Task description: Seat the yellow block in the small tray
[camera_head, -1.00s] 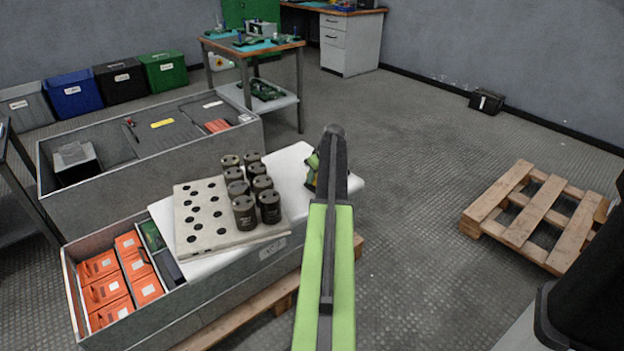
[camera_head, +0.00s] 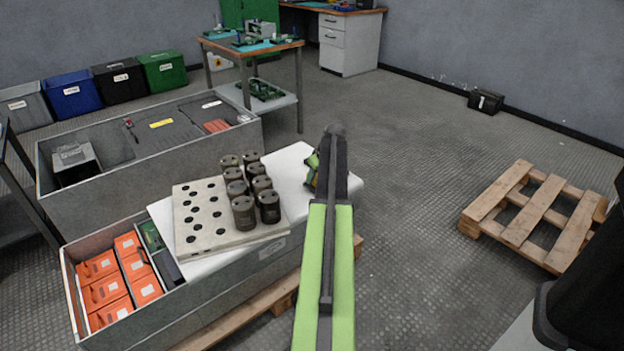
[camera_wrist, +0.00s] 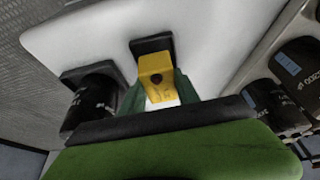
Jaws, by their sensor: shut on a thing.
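In the wrist view, the yellow block (camera_wrist: 155,66) has a dark round spot on its face. My gripper (camera_wrist: 157,84) is shut on it, with dark green fingers at its sides. A black square-edged piece (camera_wrist: 152,44) shows just beyond the block on the white surface; it may be the small tray, but I cannot tell whether the block touches it. In the head view, my arm hides most of the gripper and the block; only a bit of green and yellow shows beside the arm, over the white top's right end.
A dark cylinder with print (camera_wrist: 91,106) stands close left in the wrist view, by another black edge (camera_wrist: 82,73). Several dark cylinders (camera_head: 240,212) stand on a holed plate (camera_head: 190,238). An open bin of orange boxes (camera_head: 72,290) is left. Floor right is clear to a pallet (camera_head: 480,205).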

